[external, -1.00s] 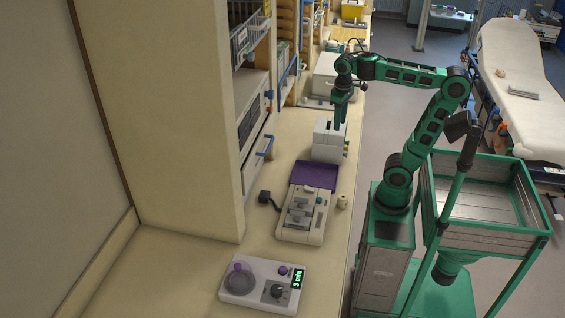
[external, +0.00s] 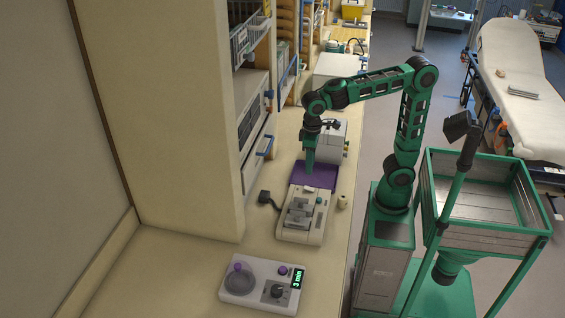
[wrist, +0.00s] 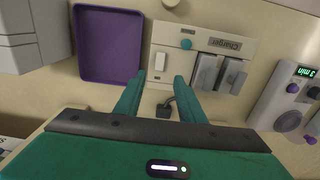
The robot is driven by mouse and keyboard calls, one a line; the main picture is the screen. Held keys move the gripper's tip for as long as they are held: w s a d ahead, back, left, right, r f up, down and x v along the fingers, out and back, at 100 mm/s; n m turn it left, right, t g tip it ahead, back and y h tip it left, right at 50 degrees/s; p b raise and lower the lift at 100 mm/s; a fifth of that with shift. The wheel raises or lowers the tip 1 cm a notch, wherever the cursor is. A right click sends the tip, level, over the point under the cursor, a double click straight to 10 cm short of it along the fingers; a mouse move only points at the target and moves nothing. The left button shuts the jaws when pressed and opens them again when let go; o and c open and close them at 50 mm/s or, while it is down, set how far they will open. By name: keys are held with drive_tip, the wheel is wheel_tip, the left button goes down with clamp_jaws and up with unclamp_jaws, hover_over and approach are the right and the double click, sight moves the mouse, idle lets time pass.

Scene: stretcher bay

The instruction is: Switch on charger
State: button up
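The charger (external: 304,228) is a beige box on the counter, and its "Charger" label shows in the wrist view (wrist: 197,30). Its face carries a white rocker switch (wrist: 160,62), a small teal round button (wrist: 186,44) and two grey blocks (wrist: 218,72) in slots. Whether the switch is on or off I cannot tell. My gripper (external: 310,171) points down over the purple tray, at the charger's far end. In the wrist view my gripper (wrist: 160,78) is open and empty, with its fingertips near the switch end of the charger. I see no contact with the switch.
The purple tray (external: 328,174) adjoins the charger's far end. A white-grey box (external: 332,134) stands beyond it. A black plug (external: 264,197) lies left of the charger, and a small beige cylinder (external: 343,201) right. A device reading "3 min" (external: 235,294) sits nearer, with bare counter around it.

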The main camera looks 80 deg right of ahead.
sight(309, 188)
wheel_tip(309, 188, down, 11)
drive_tip(key=shift+r, duration=0.15)
idle(0.4)
